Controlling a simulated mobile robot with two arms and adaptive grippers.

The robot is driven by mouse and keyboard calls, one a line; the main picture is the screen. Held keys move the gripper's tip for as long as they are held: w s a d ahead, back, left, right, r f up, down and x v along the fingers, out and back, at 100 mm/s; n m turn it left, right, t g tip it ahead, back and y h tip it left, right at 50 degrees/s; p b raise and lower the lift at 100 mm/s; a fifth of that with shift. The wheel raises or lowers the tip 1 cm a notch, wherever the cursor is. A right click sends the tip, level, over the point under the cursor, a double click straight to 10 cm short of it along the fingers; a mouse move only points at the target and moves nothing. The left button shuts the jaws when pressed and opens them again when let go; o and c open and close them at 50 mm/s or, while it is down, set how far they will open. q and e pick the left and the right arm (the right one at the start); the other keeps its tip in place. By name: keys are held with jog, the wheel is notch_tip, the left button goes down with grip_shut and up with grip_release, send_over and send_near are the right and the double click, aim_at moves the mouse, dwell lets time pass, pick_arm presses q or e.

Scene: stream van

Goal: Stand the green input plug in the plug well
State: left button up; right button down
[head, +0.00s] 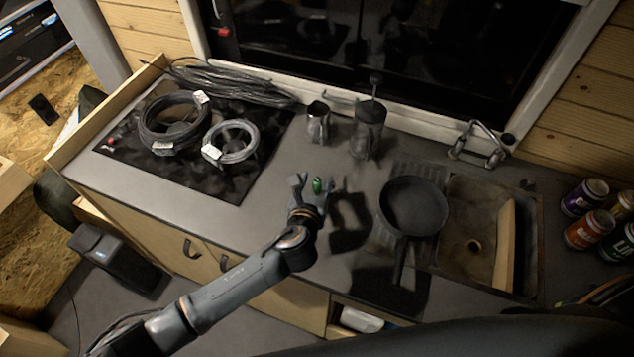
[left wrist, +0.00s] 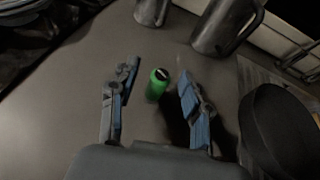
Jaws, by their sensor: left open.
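A small green plug (head: 317,186) stands on the grey counter (head: 262,205) in the head view. It also shows in the left wrist view (left wrist: 156,86), with a dark top. My left gripper (head: 313,188) is open, its two fingers on either side of the green plug. In the left wrist view the left gripper (left wrist: 156,92) shows a gap between each finger and the plug. I cannot make out a plug well in either view. My right gripper does not show.
A metal cup (head: 318,122) and a metal jug (head: 367,130) stand behind the plug. A frying pan (head: 413,207) lies to the right, beside a sink (head: 474,222). Cable coils (head: 172,122) lie on a black hob at left. Several cans (head: 588,229) stand at far right.

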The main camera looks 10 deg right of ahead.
pick_arm(q)
jog(key=shift+w+d+f, duration=0.3)
jog(key=shift+w, duration=0.3)
grip_shut()
